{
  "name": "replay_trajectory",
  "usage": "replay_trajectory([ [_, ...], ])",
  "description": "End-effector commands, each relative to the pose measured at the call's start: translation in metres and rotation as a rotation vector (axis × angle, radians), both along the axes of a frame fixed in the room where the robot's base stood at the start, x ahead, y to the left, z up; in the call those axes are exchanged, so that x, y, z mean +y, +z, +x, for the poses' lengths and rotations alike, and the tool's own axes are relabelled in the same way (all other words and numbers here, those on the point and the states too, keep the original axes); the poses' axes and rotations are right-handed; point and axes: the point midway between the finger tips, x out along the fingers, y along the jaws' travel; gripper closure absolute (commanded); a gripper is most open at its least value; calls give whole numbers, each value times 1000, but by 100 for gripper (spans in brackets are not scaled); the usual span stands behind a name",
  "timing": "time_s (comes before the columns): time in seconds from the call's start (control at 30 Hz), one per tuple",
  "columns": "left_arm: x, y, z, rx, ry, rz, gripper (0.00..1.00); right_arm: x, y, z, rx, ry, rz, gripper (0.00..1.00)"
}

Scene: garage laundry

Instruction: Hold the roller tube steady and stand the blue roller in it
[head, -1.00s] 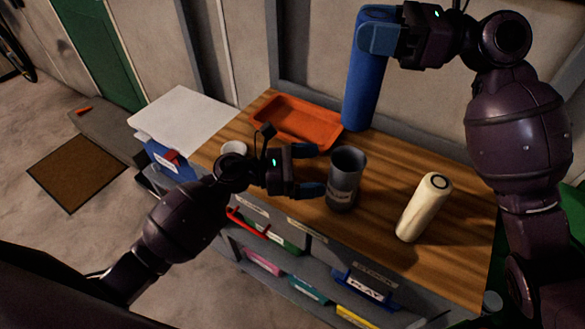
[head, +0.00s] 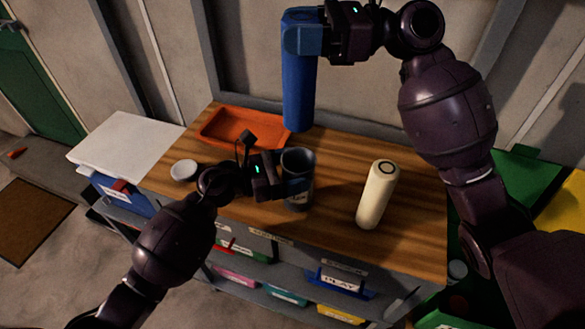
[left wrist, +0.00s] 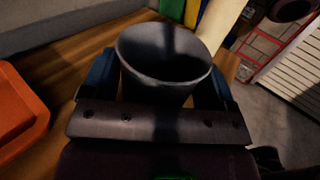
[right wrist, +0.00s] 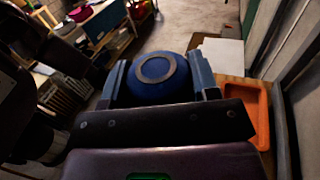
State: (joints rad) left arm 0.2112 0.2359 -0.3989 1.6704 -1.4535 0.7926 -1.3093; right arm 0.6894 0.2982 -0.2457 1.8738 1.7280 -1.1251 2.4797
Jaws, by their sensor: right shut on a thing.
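The blue roller (head: 298,95) hangs upright from my right gripper (head: 303,36), which is shut on its upper end. Its round top also shows between the fingers in the right wrist view (right wrist: 155,70). The roller's lower end is behind and above the dark grey roller tube (head: 299,165), apart from it. The tube stands upright on the wooden bench top, its open mouth facing up. My left gripper (head: 290,188) is around the tube, one finger on each side, as the left wrist view (left wrist: 160,85) shows. The jaws look open; contact with the tube is unclear.
A cream roller (head: 376,195) stands to the right of the tube on the bench top (head: 410,235). Labelled bins (head: 345,280) sit below the front edge.

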Motion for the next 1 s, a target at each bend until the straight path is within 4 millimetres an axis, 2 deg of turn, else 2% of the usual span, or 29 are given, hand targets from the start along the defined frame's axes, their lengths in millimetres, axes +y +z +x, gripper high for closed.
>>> replay_trajectory([
  [0.03,0,0,0,0,0,0,28,0,0,0,0,0,0,82],
  [0.17,0,0,0,0,0,0,48,0,0,0,0,0,0,82],
  [0.2,0,0,0,0,0,0,49,0,0,0,0,0,0,82],
  [1.0,0,0,0,0,0,0,49,0,-41,0,2,0,0,82],
])
